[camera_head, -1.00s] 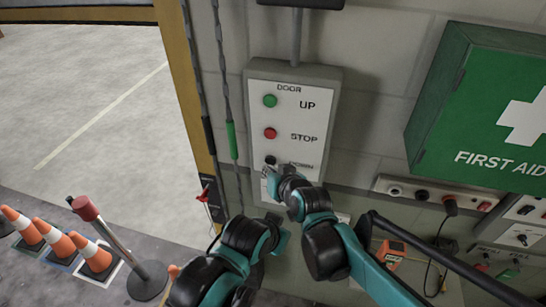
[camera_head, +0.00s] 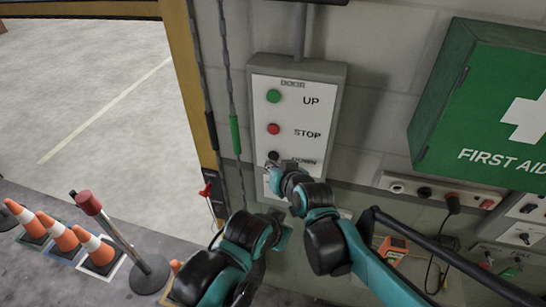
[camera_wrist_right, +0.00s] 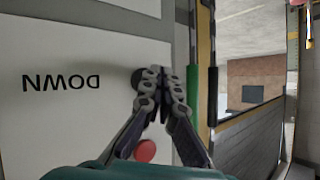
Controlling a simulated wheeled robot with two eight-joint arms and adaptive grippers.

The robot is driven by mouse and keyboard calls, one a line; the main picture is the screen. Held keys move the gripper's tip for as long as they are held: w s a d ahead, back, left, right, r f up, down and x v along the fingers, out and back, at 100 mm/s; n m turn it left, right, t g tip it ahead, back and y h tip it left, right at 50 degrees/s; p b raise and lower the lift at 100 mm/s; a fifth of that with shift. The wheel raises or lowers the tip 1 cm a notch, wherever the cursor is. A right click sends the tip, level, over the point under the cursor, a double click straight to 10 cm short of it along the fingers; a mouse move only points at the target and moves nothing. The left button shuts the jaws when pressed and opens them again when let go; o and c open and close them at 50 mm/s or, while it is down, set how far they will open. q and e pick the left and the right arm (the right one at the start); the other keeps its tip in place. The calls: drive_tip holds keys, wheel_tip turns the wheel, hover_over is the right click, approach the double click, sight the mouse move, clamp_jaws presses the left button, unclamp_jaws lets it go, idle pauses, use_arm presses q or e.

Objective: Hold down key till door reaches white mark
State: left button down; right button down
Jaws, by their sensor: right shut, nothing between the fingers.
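The door control panel (camera_head: 325,80) on the wall has a green UP button (camera_head: 273,96), a red STOP button (camera_head: 273,129) and a black DOWN button (camera_head: 273,155). My right gripper (camera_head: 273,165) is shut and empty, with its tips at the DOWN button. In the wrist view, which is upside down, the fingertips (camera_wrist_right: 158,75) overlap the edge of the black button (camera_wrist_right: 137,77). I cannot tell whether it is pressed in. A dark ribbed surface with a yellow edge, likely the door (camera_wrist_right: 250,140), shows there. I cannot make out the white mark.
A green first aid box (camera_head: 440,120) and a socket strip (camera_head: 440,192) are on the wall at right. Chains hang beside the panel at left. Traffic cones (camera_head: 62,236) and a red-topped post (camera_head: 120,235) stand on the floor at lower left.

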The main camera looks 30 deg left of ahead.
idle(0.4)
drive_tip(key=shift+w+a, duration=0.1)
drive_tip(key=shift+w, duration=0.35)
drive_tip(key=shift+w+a, duration=0.1)
drive_tip(key=shift+w, duration=0.25)
idle(2.0)
drive_tip(key=shift+s, duration=0.1)
idle(0.4)
drive_tip(key=shift+s+d, duration=0.2)
drive_tip(key=shift+s, duration=0.5)
drive_tip(key=shift+s, duration=0.1)
